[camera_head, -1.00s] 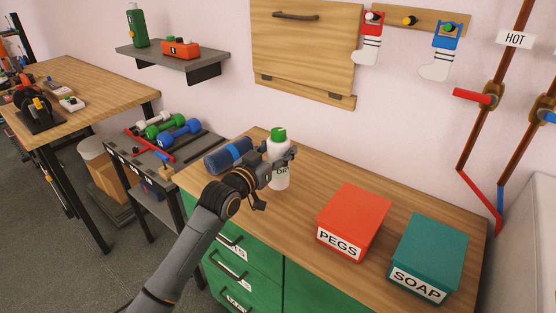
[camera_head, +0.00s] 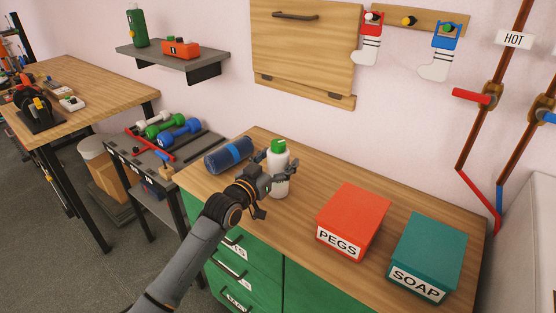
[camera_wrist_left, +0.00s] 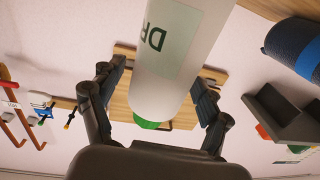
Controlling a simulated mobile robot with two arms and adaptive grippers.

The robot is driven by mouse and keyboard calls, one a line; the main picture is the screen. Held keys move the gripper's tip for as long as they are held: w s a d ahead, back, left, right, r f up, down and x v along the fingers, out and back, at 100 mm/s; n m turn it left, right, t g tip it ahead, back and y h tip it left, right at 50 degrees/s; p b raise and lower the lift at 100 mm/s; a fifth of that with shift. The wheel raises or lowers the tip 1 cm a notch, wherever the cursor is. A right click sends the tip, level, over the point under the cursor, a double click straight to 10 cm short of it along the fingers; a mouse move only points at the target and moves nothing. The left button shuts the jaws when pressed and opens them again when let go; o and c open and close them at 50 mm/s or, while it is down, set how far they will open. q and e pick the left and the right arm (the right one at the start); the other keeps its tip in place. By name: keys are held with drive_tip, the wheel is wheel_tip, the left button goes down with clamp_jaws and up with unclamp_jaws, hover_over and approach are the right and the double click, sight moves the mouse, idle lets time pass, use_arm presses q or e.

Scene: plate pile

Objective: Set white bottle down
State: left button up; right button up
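The white bottle (camera_head: 280,184) with a green cap stands upright on the wooden counter (camera_head: 400,181) near its left part. My left gripper (camera_head: 281,160) is around the bottle's upper part, with one finger on each side. In the left wrist view, the bottle (camera_wrist_left: 160,85) lies between the spread fingers of my left gripper (camera_wrist_left: 158,104). A gap shows beside the left-hand finger; the right-hand finger is close to the bottle, and I cannot tell if it touches. The bottle's label shows partly in that view. My right gripper is not in view.
A blue roll (camera_head: 228,155) lies just left of the bottle. A red PEGS box (camera_head: 354,215) and a teal SOAP box (camera_head: 429,250) stand to the right. Free counter lies between the bottle and the PEGS box. Dumbbells (camera_head: 180,131) rest on a lower rack at the left.

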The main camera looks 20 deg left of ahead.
use_arm(q)
drive_tip(key=shift+r, duration=0.2)
drive_tip(key=v, duration=1.2)
drive_tip(key=shift+b, duration=0.4)
